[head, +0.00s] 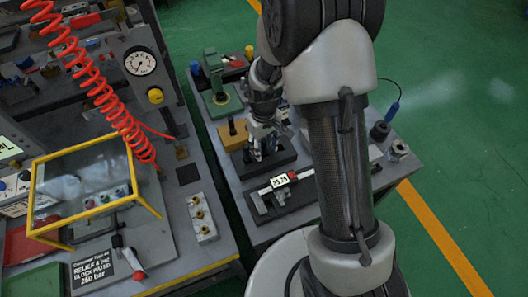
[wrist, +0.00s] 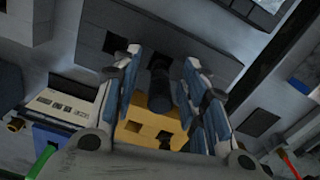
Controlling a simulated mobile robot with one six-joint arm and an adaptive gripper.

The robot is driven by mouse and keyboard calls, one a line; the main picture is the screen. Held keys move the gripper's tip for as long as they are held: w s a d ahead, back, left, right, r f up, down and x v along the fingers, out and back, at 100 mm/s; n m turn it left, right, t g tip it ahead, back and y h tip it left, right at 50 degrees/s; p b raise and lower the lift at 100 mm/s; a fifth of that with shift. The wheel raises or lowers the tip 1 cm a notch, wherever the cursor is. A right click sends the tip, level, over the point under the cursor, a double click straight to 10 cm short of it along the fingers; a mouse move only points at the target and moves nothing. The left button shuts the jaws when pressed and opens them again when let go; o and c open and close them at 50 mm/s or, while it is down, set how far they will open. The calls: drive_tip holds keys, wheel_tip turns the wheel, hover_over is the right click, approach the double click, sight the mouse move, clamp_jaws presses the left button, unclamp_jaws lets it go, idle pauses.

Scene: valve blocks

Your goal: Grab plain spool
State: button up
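A dark cylinder (wrist: 160,88), which looks like a spool, is between the two blue-padded fingers of my gripper (wrist: 160,62) in the wrist view. A narrow gap shows on each side of it, so the fingers are open around it. I cannot tell whether it is plain along its length. A dark grey block (wrist: 95,40) with square holes lies beyond the fingertips. In the head view my gripper (head: 262,153) points down over a black block (head: 284,158) on the right bench, and the spool is hidden there.
A yellow block (head: 232,135) with square holes is beside my gripper and also shows in the wrist view (wrist: 140,130). The left bench carries a yellow-framed clear guard (head: 95,185) and a coiled red hose (head: 100,90).

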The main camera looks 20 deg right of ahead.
drive_tip(key=shift+f, duration=0.45)
drive_tip(key=shift+r, duration=0.1)
drive_tip(key=shift+c, duration=0.5)
clamp_jaws()
